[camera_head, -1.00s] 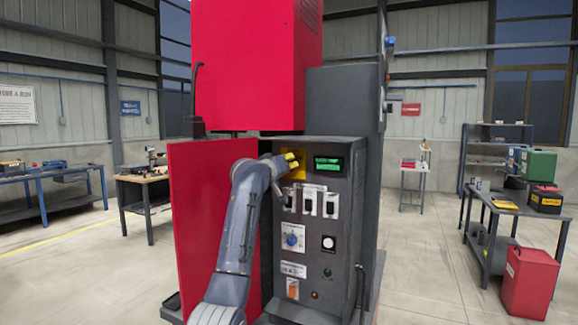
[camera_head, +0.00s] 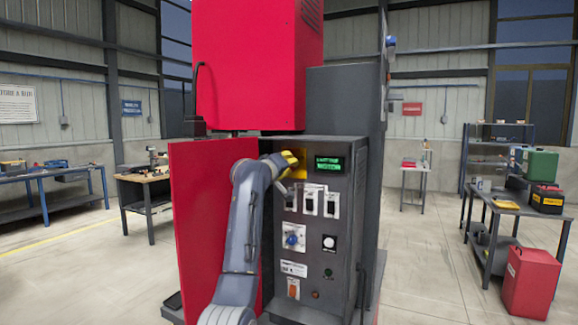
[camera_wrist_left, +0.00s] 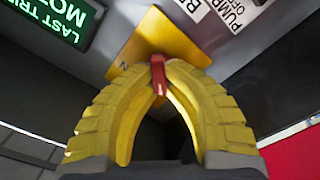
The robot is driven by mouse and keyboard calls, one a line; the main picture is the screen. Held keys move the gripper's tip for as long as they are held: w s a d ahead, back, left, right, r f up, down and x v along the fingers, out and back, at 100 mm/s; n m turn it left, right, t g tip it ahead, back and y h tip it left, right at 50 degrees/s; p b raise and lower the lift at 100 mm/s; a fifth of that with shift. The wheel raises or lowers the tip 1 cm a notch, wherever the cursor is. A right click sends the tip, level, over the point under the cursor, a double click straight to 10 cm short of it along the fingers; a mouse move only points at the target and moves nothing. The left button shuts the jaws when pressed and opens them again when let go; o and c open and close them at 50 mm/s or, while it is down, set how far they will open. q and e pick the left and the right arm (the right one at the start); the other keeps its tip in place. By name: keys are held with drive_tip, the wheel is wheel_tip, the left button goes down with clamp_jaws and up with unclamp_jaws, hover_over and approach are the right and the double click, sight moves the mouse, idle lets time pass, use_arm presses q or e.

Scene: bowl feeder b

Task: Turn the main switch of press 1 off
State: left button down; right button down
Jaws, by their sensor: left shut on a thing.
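The main switch shows as a red handle (camera_wrist_left: 158,75) on a yellow plate (camera_wrist_left: 165,35) in the left wrist view. The yellow plate (camera_head: 298,153) also shows at the upper left of the grey control panel (camera_head: 345,205) of the press in the head view. My left gripper (camera_head: 290,161) reaches the plate from the left. In the left wrist view its yellow fingers (camera_wrist_left: 158,68) are shut on the red handle, with their tips at the plate. The handle is hidden by the fingers in the head view. My right gripper is not in view.
A green-lit display (camera_head: 328,164) is right of the switch. Below are several breakers (camera_head: 310,202), a blue knob (camera_head: 292,240) and a white button (camera_head: 328,242). A red panel (camera_head: 200,215) stands left of my arm.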

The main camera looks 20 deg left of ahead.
use_arm(q)
drive_tip(key=c, duration=1.5)
unclamp_jaws()
drive_tip(key=shift+r, duration=0.15)
drive_tip(key=shift+o, duration=0.2)
drive_tip(key=shift+s, duration=0.15)
drive_tip(key=s+a, duration=0.1)
drive_tip(key=s, duration=1)
drive_tip(key=shift+s+a, duration=0.3)
drive_tip(key=shift+a, duration=0.1)
